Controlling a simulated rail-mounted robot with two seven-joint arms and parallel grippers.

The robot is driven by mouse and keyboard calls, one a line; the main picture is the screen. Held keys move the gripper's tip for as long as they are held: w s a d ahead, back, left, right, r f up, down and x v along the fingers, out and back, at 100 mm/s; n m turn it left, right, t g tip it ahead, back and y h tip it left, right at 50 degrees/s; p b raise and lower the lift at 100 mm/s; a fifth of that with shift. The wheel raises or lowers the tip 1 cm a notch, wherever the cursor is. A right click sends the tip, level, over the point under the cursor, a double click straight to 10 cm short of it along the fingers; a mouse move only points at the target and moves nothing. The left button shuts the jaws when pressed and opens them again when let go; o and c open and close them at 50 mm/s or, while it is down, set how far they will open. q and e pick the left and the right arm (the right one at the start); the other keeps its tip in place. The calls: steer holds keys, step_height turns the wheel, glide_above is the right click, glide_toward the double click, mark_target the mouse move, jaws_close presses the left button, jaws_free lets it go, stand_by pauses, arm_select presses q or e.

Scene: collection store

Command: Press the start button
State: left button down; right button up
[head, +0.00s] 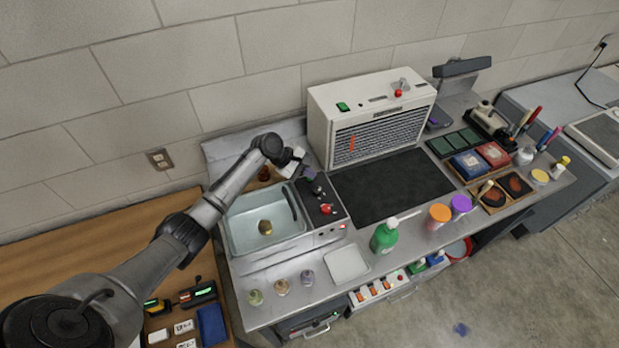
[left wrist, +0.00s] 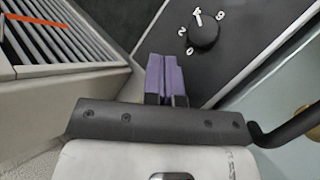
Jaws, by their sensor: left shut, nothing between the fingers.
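My left gripper (head: 311,174) is over the back end of the black control panel (head: 334,218) beside the sink-like basin. In the left wrist view its purple fingertips (left wrist: 164,74) are shut together and empty, close to a black dial (left wrist: 203,32) with white numbers. I cannot tell whether they touch the panel. In the head view a red knob or button (head: 326,209) sits nearer the front of the panel. A green button (head: 343,106) is on the white grille unit. No start label is readable. My right gripper is not in view.
The white grille unit (head: 322,105) stands behind a dark mat (head: 385,188). A green bottle (head: 384,238), a white tray (head: 346,263) and small jars stand toward the front.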

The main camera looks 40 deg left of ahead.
mark_target(308, 180)
arm_select(q)
steer(key=shift+f, duration=0.1)
steer(key=shift+f, duration=0.3)
stand_by(0.4)
steer(key=shift+r, duration=0.15)
steer(key=shift+r+p, duration=0.25)
steer(key=shift+p, duration=0.35)
steer(key=shift+r+p, duration=0.45)
steer(key=shift+p, duration=0.15)
step_height(308, 180, up, 5)
steer(key=p, duration=0.5)
steer(key=shift+p, duration=0.35)
